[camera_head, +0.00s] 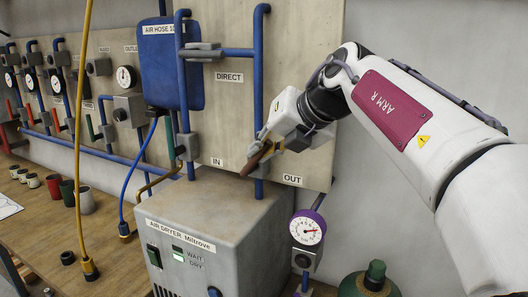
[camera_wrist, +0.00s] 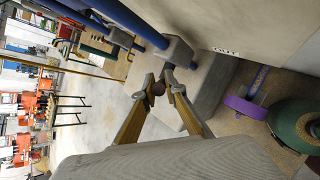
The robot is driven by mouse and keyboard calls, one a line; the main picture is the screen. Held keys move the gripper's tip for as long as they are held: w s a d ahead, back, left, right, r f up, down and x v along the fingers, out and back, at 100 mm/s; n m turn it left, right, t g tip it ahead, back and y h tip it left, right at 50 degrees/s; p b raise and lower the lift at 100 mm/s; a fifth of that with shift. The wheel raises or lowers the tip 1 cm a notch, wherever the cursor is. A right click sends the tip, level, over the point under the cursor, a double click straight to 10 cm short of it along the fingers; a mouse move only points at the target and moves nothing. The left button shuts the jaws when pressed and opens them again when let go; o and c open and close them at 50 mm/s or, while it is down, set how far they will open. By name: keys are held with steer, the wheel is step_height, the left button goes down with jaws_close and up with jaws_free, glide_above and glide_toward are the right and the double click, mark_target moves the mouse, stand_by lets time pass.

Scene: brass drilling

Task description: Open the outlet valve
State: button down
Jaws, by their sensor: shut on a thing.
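The outlet valve sits on the right blue pipe above the OUT label in the head view, largely hidden by my gripper (camera_head: 262,156). In the wrist view its grey body (camera_wrist: 178,50) shows on the blue pipe, just beyond my fingertips (camera_wrist: 163,86). My two brass-coloured fingers with grey tips are closed around a small dark reddish-brown end of the valve handle (camera_wrist: 157,89).
The IN valve (camera_head: 188,147) with a green handle is to the left. The air dryer (camera_head: 205,235) stands below. A purple-rimmed gauge (camera_head: 307,229) and a green bottle (camera_head: 372,283) are at lower right. A yellow hose (camera_head: 82,130) hangs at left.

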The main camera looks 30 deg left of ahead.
steer(key=shift+a+r+h, duration=0.1)
steer(key=shift+a+h, duration=0.2)
steer(key=shift+h, duration=0.3)
steer(key=shift+s, duration=0.1)
steer(key=c, duration=2.1)
jaws_free()
steer(key=shift+d+r, duration=0.1)
steer(key=shift+r, duration=0.05)
steer(key=shift+v, duration=5.85)
